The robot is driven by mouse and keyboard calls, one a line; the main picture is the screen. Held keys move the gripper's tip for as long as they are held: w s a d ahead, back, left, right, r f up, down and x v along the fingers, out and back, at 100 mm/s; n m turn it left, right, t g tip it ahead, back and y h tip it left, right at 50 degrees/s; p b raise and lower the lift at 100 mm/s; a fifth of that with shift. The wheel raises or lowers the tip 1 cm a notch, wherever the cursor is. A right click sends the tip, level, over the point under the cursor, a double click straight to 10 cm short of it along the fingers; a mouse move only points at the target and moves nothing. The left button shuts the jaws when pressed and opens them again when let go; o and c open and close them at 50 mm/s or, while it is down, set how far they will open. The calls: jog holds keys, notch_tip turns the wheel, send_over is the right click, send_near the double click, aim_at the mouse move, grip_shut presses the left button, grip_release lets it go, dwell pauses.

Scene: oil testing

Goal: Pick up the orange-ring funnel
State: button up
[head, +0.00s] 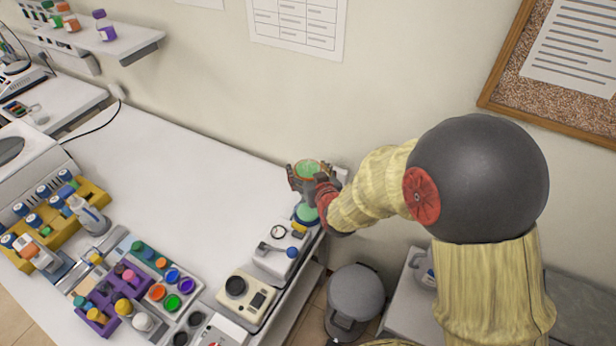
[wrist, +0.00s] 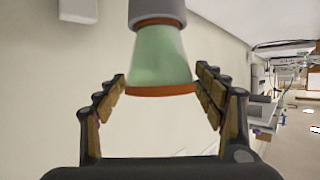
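The orange-ring funnel (wrist: 160,60) is pale green with an orange rim, and its far end meets a grey cylindrical part in the wrist view. In the head view the funnel (head: 308,168) shows its green mouth near the back right end of the bench. My gripper (wrist: 161,76) has its fingers on both sides of the funnel, with narrow gaps showing between fingertips and funnel. It is open around the funnel. In the head view my gripper (head: 314,180) partly hides the funnel's side.
A second green piece (head: 306,213) with blue and yellow parts stands just below the funnel in the head view. White instruments (head: 276,258) stand nearer on the bench (head: 190,165). The wall is close behind. The middle of the bench is clear. A grey bin (head: 356,295) stands below.

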jog(key=c, duration=0.9)
jog(key=shift+o, duration=0.2)
jog(key=shift+r, duration=0.15)
